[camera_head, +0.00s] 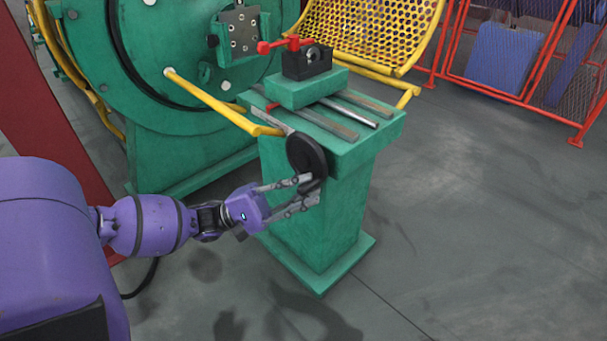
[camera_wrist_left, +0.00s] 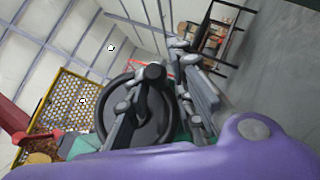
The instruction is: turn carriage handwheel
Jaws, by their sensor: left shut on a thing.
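The carriage handwheel (camera_head: 304,156) is a black disc on the near end of a green pedestal (camera_head: 318,205). My left gripper (camera_head: 311,190) comes in from the left, with its fingers at the lower right part of the wheel, shut on its handle. In the left wrist view the handwheel (camera_wrist_left: 135,105) fills the middle, and its dark handle (camera_wrist_left: 153,74) stands out toward me between the fingers of my gripper (camera_wrist_left: 160,105). The exact contact of the fingertips is partly hidden. My right gripper is not in view.
A green carriage block (camera_head: 306,88) with a black clamp and red lever (camera_head: 285,44) sits on rails atop the pedestal. A yellow bar (camera_head: 220,105) runs from the green machine (camera_head: 185,50) toward the handwheel. Yellow mesh and red fencing stand behind. The floor (camera_head: 470,220) at right is clear.

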